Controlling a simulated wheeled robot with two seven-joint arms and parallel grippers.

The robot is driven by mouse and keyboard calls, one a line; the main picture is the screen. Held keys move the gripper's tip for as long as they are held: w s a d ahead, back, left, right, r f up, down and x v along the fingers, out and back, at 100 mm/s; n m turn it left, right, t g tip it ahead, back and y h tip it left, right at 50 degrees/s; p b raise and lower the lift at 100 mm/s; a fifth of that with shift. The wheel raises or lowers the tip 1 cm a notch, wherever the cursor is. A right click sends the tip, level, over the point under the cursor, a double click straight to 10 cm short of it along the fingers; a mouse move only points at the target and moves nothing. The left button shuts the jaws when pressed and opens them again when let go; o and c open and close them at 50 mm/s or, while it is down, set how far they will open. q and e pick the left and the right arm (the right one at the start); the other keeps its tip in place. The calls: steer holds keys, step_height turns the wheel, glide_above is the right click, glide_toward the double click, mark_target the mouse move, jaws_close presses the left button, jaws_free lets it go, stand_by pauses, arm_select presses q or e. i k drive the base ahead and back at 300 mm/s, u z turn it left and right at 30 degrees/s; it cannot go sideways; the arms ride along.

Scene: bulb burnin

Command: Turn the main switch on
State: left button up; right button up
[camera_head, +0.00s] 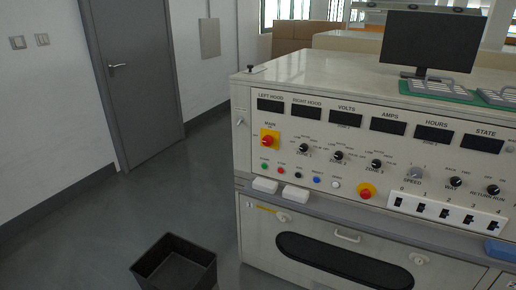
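The main switch (268,141) is a red rotary knob on a yellow square plate, under the small label MAIN at the left end of the console's front panel (320,125). Its exact knob position is too small to read. The display windows above it, such as the one under LEFT HOOD (271,105), are dark. Neither of my grippers shows in this view, and nothing touches the switch.
A second red knob on yellow (366,191) sits lower right on the panel. A grey ledge (330,212) with two white blocks (265,186) runs below. A black open bin (174,264) stands on the floor at front left. The floor (120,220) beside the console is otherwise clear.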

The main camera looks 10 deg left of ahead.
mark_target(268, 140)
steer(key=u, duration=0.65)
steer(key=i, duration=0.85)
steer(key=u, duration=0.4)
